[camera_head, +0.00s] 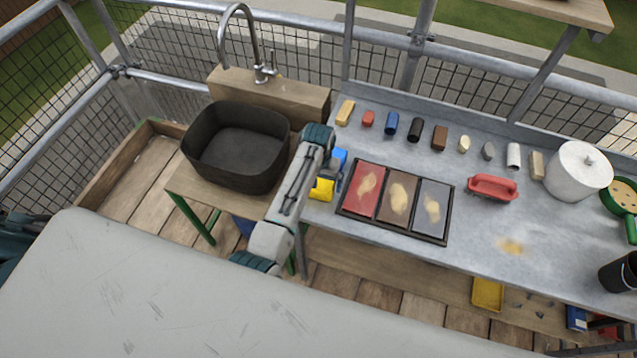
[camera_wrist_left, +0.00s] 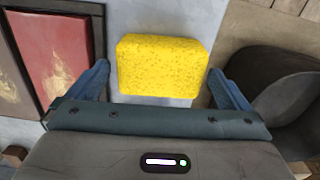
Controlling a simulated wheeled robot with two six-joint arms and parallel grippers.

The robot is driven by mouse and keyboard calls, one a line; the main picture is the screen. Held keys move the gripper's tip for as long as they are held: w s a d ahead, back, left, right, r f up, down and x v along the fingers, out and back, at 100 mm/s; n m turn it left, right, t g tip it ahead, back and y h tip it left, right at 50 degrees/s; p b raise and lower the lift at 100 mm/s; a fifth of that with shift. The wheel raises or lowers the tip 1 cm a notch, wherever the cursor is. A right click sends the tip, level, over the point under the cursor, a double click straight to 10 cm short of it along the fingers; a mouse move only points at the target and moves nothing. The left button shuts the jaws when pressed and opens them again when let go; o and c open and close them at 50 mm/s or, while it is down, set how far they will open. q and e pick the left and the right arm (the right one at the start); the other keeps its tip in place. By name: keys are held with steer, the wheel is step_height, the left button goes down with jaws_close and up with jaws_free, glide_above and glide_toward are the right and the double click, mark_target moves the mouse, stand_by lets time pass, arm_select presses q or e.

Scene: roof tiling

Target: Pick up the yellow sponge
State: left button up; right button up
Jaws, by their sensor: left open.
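The yellow sponge (camera_head: 322,188) lies on the grey bench at its left end, just left of the framed tile panels. In the left wrist view the sponge (camera_wrist_left: 160,66) sits between the two fingers, with a gap on each side. My left gripper (camera_head: 336,172) is open around or just above the sponge; whether the fingers reach down beside it I cannot tell. In the wrist view the left gripper (camera_wrist_left: 165,85) shows both blue fingers spread apart. Part of the sponge is hidden by my left arm in the head view. My right gripper is not in view.
A black basin (camera_head: 236,146) with a tap stands left of the bench. The framed panels (camera_head: 397,202) lie close to the right of the sponge.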

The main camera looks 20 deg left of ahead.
arm_select(q)
steer(key=shift+f, duration=1)
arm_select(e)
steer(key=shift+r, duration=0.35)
arm_select(q)
steer(key=c, duration=0.8)
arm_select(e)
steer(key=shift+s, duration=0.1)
